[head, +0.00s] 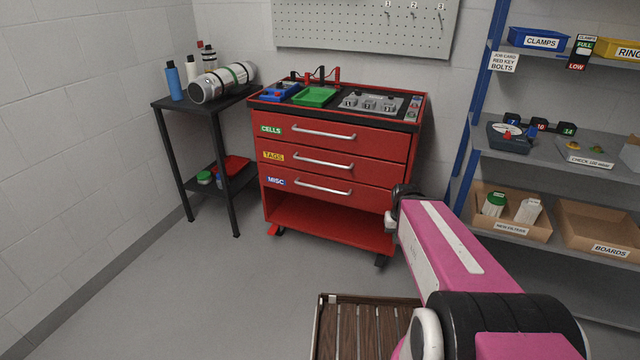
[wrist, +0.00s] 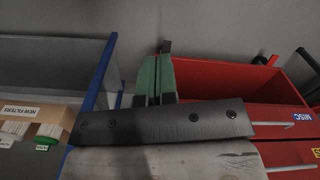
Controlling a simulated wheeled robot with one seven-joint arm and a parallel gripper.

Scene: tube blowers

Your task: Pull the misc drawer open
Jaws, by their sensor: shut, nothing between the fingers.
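The misc drawer (head: 370,196) is the lowest of the red cabinet's drawers, with a silver bar handle (head: 323,187) and a MISC label (head: 276,181). Its front looks flush with the drawers above. In the wrist view, which is turned over, the MISC label (wrist: 302,118) and part of the handle (wrist: 300,124) show at the right edge. My gripper (wrist: 153,78) shows there as green fingers close together, shut and empty. It is beside the cabinet's end, apart from the handle. In the head view my arm hides the fingers.
Tags and cells drawers sit above, both closed. An open red bay (head: 325,225) lies below. A black side table (head: 212,105) stands left. Blue-post shelving (head: 470,120) stands close on the right. A slatted wooden platform (head: 345,325) lies in front. The floor before the cabinet is clear.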

